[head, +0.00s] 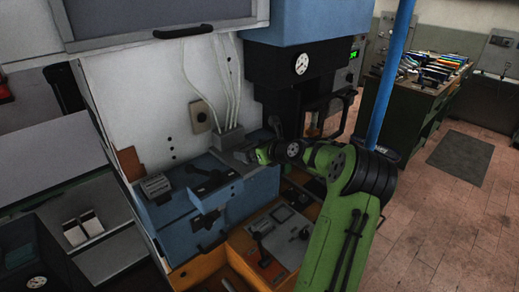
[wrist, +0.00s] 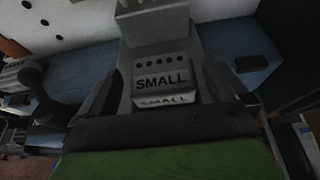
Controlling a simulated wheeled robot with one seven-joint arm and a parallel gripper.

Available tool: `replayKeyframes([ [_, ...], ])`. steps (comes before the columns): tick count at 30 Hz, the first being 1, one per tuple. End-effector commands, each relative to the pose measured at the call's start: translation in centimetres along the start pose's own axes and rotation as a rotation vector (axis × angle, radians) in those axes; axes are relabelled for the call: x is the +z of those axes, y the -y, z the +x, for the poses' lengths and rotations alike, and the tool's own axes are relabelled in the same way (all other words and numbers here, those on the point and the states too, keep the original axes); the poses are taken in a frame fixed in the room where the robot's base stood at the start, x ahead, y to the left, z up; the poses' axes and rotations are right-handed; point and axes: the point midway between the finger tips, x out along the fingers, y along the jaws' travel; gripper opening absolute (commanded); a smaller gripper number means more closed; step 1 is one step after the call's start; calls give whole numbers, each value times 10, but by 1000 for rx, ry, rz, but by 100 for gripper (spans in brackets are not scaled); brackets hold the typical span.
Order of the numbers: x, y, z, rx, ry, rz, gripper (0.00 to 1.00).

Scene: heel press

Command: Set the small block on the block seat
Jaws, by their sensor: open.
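The grey small block (wrist: 162,78), marked SMALL on two faces and dotted with several dark holes, is between the two fingers of my gripper (wrist: 164,72) in the wrist view. The fingers stand apart on either side of it. The block lies against a pale grey fixture (wrist: 147,20), which looks like the block seat; how the block bears on it is hidden. In the head view my gripper (head: 258,155) is low at the blue machine's top, beside the grey fixture. The block itself is too small and dark there to make out.
Pale cables run down the white panel (head: 165,95) behind the fixture. Blue machine housing (head: 195,205) with a dark lever lies to the left. A black press head with a gauge (head: 301,63) stands behind my arm. A blue post (head: 392,75) rises at the right.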

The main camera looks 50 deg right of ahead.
Motion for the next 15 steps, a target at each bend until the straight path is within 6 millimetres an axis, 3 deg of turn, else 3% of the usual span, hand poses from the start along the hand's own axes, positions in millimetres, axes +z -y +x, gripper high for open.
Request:
replayKeyframes([
  [15,0,1,-131,-6,0,-1,100],
])
